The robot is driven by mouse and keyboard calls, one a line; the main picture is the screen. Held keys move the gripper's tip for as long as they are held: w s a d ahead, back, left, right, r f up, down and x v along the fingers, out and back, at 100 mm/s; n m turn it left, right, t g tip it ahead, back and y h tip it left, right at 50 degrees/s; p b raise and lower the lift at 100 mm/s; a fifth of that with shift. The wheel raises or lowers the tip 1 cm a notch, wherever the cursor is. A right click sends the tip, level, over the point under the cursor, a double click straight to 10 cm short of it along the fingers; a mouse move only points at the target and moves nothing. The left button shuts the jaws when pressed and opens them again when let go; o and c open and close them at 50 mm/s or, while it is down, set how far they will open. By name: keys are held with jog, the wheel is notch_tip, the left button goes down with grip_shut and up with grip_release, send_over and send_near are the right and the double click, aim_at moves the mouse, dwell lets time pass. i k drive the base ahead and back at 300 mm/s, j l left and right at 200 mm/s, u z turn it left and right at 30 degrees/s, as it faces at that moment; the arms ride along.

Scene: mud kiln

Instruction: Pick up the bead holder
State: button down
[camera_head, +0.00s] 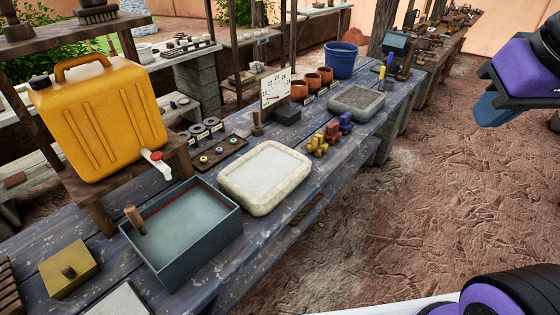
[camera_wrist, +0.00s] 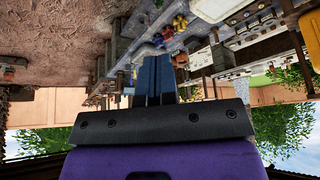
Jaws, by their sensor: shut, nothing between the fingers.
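No object is labelled as the bead holder. The likeliest match is a dark wooden tray (camera_head: 219,151) with small coloured ring-like pieces on it, lying on the blue-grey workbench (camera_head: 255,235) behind the pale basin. My gripper (camera_head: 492,112) is at the upper right of the head view, out over the dirt floor and well apart from the bench. In the wrist view, its two dark blue fingers (camera_wrist: 154,78) are together and empty. The wrist view shows the scene upside down.
A yellow jug (camera_head: 100,115) with a tap stands on a wooden stand left of the tray. The dirt floor (camera_head: 460,190) is open.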

aim_at(317, 145)
jog(key=i+l+u, duration=0.3)
jog(key=l, duration=0.3)
jog(key=i+l+u, duration=0.15)
jog(key=l, duration=0.2)
jog(key=i+l+u, duration=0.15)
jog(key=l, duration=0.2)
jog(key=i+l+u, duration=0.15)
jog(key=l, duration=0.2)
jog(key=i+l+u, duration=0.15)
jog(key=l, duration=0.25)
